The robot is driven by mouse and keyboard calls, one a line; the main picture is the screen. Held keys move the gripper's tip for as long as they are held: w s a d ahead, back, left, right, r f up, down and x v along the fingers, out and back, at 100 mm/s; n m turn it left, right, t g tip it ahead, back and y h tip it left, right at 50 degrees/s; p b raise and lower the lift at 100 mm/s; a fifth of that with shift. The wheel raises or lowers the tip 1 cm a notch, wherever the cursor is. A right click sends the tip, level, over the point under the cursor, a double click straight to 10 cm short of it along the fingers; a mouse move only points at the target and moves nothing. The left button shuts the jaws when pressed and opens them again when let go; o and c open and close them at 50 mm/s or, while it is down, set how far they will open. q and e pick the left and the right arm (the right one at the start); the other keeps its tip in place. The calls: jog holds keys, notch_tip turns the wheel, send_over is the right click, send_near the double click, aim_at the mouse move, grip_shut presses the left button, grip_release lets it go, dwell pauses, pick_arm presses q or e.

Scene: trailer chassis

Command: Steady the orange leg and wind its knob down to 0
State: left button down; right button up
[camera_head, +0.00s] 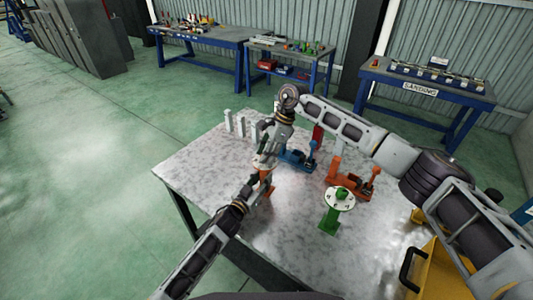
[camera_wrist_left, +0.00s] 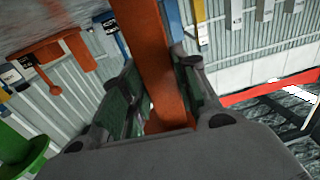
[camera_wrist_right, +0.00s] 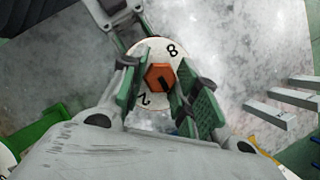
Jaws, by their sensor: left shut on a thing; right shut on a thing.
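The orange leg (camera_head: 266,187) stands near the table's left front, mostly hidden by my arms. In the left wrist view, my left gripper (camera_wrist_left: 160,115) is shut on the leg's orange post (camera_wrist_left: 160,60), one finger on each side. The leg's orange hexagonal knob (camera_wrist_right: 158,78) sits on a white dial (camera_wrist_right: 150,48) in the right wrist view. My right gripper (camera_wrist_right: 155,92) is shut on this knob from above. The digits 8 and 2 show on the dial; the 0 is not seen. A black mark is on the knob's top.
The green leg (camera_head: 330,217) with its white dial stands to the right. A blue clamp-like fixture (camera_head: 297,159) and an orange one (camera_head: 348,182) are behind it. Several grey posts (camera_head: 228,121) stand at the back left. The table's (camera_head: 200,170) left part is clear.

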pick_arm(q)
jog(key=shift+f, duration=0.2)
pick_arm(e)
jog(key=shift+w+r, duration=0.1)
jog(key=shift+r, duration=0.1)
jog(key=o, duration=0.6)
pick_arm(q)
jog(key=shift+s, duration=0.1)
pick_arm(e)
jog(key=o, duration=0.4)
jog(key=shift+f, duration=0.1)
pick_arm(q)
jog(key=shift+r, duration=0.1)
pick_arm(e)
jog(key=v, duration=1.2)
pick_arm(q)
jog(key=c, duration=0.8)
grip_release()
pick_arm(e)
jog(key=shift+d, duration=0.1)
